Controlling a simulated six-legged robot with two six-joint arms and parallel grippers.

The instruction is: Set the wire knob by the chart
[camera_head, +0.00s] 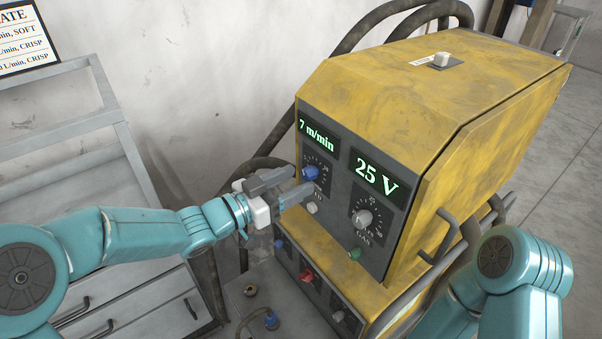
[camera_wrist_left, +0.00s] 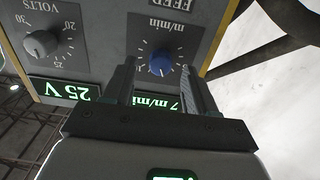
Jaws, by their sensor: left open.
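The yellow welding machine has a grey front panel. Its blue wire knob (camera_head: 311,173) sits below the green display (camera_head: 316,136), which reads 7 m/min. My left gripper (camera_head: 297,184) is open in front of this knob. In the left wrist view, which is upside down, the blue knob (camera_wrist_left: 160,63) shows between the two open fingers (camera_wrist_left: 158,75); I cannot tell whether they touch it. The chart (camera_head: 24,38) hangs at the upper left, cut by the picture edge, with "SOFT" and "CRISP" lines partly readable. My right gripper is out of view.
A grey volts knob (camera_head: 362,218) sits right of the wire knob, under a display (camera_head: 380,178) reading 25 V. A green button (camera_head: 354,254) and a pale button (camera_head: 312,208) are lower on the panel. Dark hoses (camera_head: 352,36) loop behind. A grey drawer cabinet (camera_head: 75,130) stands left.

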